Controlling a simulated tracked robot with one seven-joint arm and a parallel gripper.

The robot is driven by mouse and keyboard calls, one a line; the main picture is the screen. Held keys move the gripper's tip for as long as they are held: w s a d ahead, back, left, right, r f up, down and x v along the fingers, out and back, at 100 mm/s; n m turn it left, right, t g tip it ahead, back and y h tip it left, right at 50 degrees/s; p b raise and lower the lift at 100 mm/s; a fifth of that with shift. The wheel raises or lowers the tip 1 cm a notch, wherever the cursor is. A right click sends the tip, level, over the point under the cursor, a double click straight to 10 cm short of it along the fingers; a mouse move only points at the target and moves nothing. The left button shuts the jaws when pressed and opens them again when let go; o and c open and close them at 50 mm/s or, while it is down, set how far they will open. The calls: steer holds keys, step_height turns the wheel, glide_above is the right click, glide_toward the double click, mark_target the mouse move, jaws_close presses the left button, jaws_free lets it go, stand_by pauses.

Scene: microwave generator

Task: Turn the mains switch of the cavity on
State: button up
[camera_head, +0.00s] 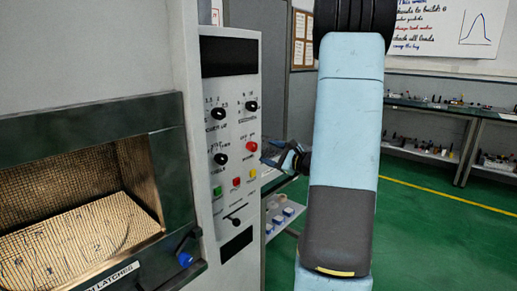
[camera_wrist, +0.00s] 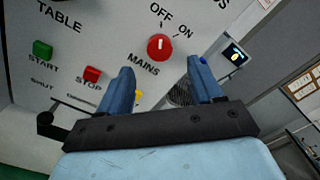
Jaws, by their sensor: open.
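The red MAINS knob (camera_wrist: 160,47) is on the cavity's control panel, with OFF and ON printed above it. Its small white mark seems to point up towards the OFF side. In the head view the red knob (camera_head: 252,147) is at the right of the panel. My gripper (camera_wrist: 161,66) is open and empty. Its blue fingers stand apart on either side of the knob in the picture, and I see no contact. In the head view my gripper (camera_head: 275,155) is just right of the panel, its tips pointing at it.
The wrist view shows a green START button (camera_wrist: 42,49), a red STOP button (camera_wrist: 92,74) and a yellow button (camera_wrist: 139,97) near the fingers. A black slider lever (camera_head: 236,212) sits lower on the panel. The cavity window (camera_head: 75,235) is at left.

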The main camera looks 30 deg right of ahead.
mark_target(255, 147)
steer(key=x, duration=0.7)
steer(key=shift+w+a, duration=0.1)
steer(key=shift+w, duration=0.1)
steer(key=shift+c, duration=0.3)
